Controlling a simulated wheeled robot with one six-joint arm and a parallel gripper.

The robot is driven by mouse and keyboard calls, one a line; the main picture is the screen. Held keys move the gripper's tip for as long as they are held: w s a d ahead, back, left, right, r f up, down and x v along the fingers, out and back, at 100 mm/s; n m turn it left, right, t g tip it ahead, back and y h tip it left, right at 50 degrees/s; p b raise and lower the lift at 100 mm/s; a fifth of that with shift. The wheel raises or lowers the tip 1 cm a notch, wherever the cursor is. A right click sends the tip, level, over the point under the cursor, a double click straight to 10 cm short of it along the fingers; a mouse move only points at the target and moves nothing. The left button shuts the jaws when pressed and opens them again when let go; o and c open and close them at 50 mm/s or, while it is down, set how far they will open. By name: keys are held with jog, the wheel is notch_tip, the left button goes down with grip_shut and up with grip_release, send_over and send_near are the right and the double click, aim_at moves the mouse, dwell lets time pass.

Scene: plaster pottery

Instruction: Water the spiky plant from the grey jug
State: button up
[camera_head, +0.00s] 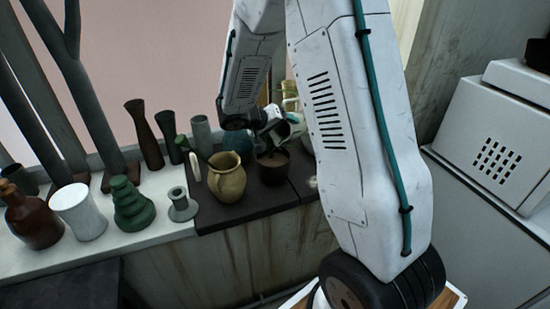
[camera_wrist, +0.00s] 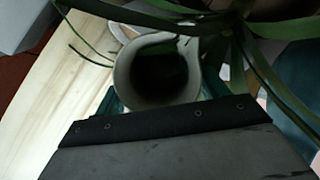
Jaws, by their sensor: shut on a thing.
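My gripper (camera_head: 268,128) is shut on the grey jug (camera_wrist: 124,76), whose round mouth and dark inside fill the middle of the wrist view. The jug is partly hidden by my gripper in the head view, where it looks tilted above a brown pot (camera_head: 273,177). Long, narrow green leaves of the spiky plant (camera_wrist: 283,28) cross the top and right of the wrist view, close to the jug's lip. I cannot make out the plant clearly in the head view. No stream of water shows.
A cream pitcher (camera_head: 228,180) stands just left of the brown pot on a dark slab. Tall vases (camera_head: 145,135), a green stacked form (camera_head: 130,205), a white pot (camera_head: 78,212) and a brown bottle (camera_head: 33,220) line the ledge further left. A pale cabinet (camera_head: 490,165) stands at right.

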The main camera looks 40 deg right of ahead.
dwell(0.7)
jog(key=shift+w+d+r+y, duration=0.15)
jog(key=shift+d+r+y, duration=0.5)
jog(key=shift+r+y, duration=0.15)
jog(key=shift+d+r+g+y, duration=0.1)
jog(key=shift+d+g+y, duration=0.05)
jog(key=shift+g+y, duration=0.3)
jog(key=shift+r+n+g+y, duration=0.3)
jog(key=shift+r+y, duration=0.1)
jog(key=shift+y, duration=0.55)
dwell(0.5)
